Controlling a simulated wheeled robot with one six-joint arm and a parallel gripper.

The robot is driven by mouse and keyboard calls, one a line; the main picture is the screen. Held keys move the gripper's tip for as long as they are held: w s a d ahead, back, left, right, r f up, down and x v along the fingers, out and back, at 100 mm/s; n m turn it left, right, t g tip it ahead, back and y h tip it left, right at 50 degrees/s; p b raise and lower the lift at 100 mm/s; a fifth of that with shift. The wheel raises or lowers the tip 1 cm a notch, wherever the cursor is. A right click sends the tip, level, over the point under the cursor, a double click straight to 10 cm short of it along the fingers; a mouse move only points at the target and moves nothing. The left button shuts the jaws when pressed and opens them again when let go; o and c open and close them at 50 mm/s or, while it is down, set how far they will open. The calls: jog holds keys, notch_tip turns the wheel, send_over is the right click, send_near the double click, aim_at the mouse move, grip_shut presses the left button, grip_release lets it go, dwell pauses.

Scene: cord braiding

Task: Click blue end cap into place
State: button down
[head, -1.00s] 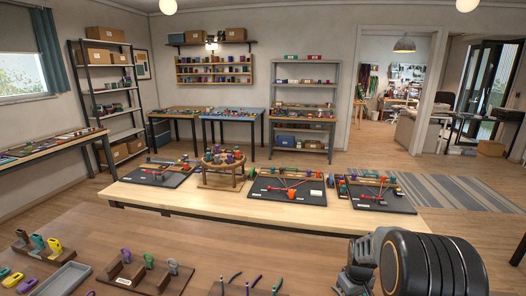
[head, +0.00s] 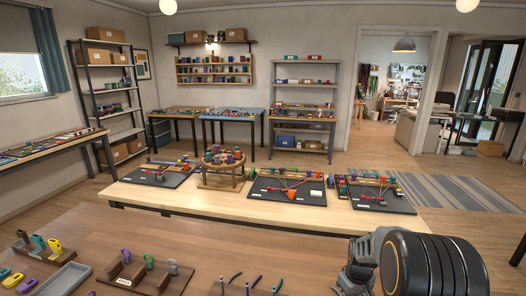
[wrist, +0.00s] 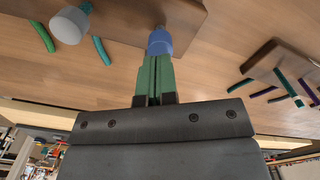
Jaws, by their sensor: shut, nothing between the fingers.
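In the wrist view a blue end cap (wrist: 160,42) shows just past the tips of my gripper (wrist: 157,58), near the edge of a brown wooden block (wrist: 190,12). My gripper's two green fingers are together, with nothing between them. The fingertips line up with the cap; I cannot tell whether they touch it. How the cap is seated is hidden. The blue cap cannot be made out for certain in the head view, where only part of my arm shows at the lower right.
In the wrist view a pale grey cap (wrist: 69,26) and teal and green rods (wrist: 42,36) are at the left. A second wooden holder (wrist: 275,62) with coloured rods is at the right. In the head view, wooden racks (head: 118,275) stand on the near table (head: 230,255).

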notch_tip(320, 180, up, 7)
jog(key=p, duration=0.4)
jog(key=shift+f, duration=0.15)
